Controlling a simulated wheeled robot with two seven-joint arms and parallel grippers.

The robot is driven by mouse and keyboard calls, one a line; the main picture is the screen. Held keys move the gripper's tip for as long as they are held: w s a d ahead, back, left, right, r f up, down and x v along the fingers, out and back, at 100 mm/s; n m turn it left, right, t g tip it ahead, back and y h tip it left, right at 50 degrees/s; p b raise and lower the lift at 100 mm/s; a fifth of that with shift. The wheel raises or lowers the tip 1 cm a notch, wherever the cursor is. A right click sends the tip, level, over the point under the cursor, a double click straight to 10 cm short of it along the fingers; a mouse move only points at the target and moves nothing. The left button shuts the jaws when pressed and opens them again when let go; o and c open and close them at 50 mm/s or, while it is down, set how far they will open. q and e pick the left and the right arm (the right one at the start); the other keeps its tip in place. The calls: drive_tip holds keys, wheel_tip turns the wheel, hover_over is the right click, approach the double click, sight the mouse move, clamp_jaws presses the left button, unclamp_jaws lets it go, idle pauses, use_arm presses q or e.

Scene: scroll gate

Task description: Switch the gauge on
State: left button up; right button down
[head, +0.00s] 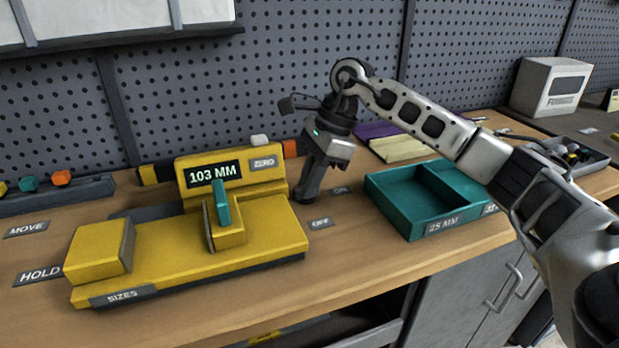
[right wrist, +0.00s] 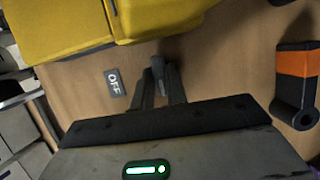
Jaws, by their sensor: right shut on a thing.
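The yellow gauge (head: 170,255) stands on the wooden bench, and its display (head: 212,174) reads 103 MM. A teal lever (head: 221,203) stands on its front slide. The ON label (head: 342,190) and OFF label (head: 320,223) are on the bench to its right; the OFF label also shows in the right wrist view (right wrist: 115,82). My right gripper (head: 303,197) points down beside the gauge's right end. In the right wrist view its fingertips (right wrist: 163,84) are closed around a small dark switch (right wrist: 158,66), mostly hidden by them. My left gripper is out of view.
A teal tray (head: 402,205) labelled 25 MM stands right of the gripper. An orange and black part (right wrist: 298,65) lies near the gripper. MOVE (head: 27,228) and HOLD (head: 40,273) labels are at the left. A pegboard (head: 250,75) rises behind.

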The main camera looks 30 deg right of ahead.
drive_tip(key=shift+r, duration=0.1)
idle(0.5)
drive_tip(key=c, duration=1.4)
unclamp_jaws()
drive_tip(key=v, duration=1.6)
drive_tip(key=shift+w+p, duration=0.15)
drive_tip(key=shift+p, duration=0.3)
